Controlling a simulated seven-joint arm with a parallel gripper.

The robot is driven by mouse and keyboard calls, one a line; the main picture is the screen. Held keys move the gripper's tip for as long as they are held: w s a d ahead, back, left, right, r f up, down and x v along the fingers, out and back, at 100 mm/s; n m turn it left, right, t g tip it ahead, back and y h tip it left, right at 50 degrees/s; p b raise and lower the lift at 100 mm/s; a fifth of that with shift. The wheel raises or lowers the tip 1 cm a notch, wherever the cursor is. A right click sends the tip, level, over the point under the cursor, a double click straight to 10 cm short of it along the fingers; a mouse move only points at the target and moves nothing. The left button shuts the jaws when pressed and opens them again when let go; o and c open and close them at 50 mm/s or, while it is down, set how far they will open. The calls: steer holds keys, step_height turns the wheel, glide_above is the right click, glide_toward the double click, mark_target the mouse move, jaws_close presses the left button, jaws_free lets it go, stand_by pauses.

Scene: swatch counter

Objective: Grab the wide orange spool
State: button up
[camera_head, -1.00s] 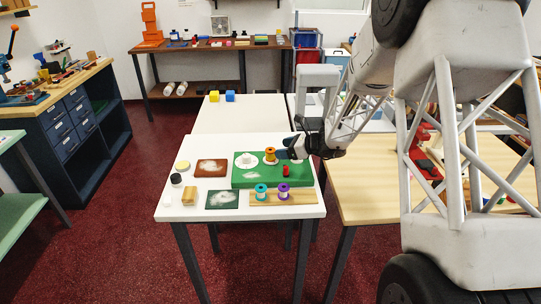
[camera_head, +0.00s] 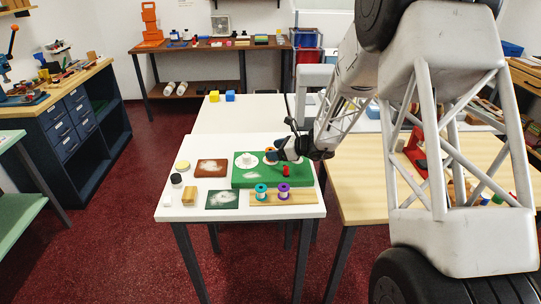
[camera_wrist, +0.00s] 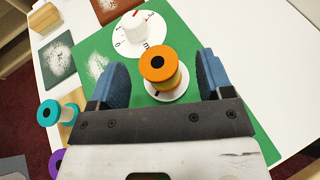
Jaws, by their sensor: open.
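The orange spool (camera_wrist: 159,64) has a wide orange top with a dark hole and yellow thread below. It stands upright on a white disc (camera_wrist: 177,93) on the green board (camera_wrist: 185,25). In the head view the spool (camera_head: 268,151) is partly hidden by my gripper. My gripper (camera_wrist: 161,72) is open in the wrist view, with one blue finger on each side of the spool. Gaps show between both fingers and the spool, so it is not gripped. In the head view my gripper (camera_head: 279,153) is low over the board's back right part.
A white knob (camera_wrist: 133,25) on a marked dial stands close beyond the spool. A small red object (camera_head: 286,171) is on the board's front right. A teal spool (camera_head: 261,190) and a purple spool (camera_head: 284,189) stand on a wooden strip in front.

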steer(key=shift+x, duration=2.05)
steer(key=shift+c, duration=0.5)
steer(key=c, duration=0.9)
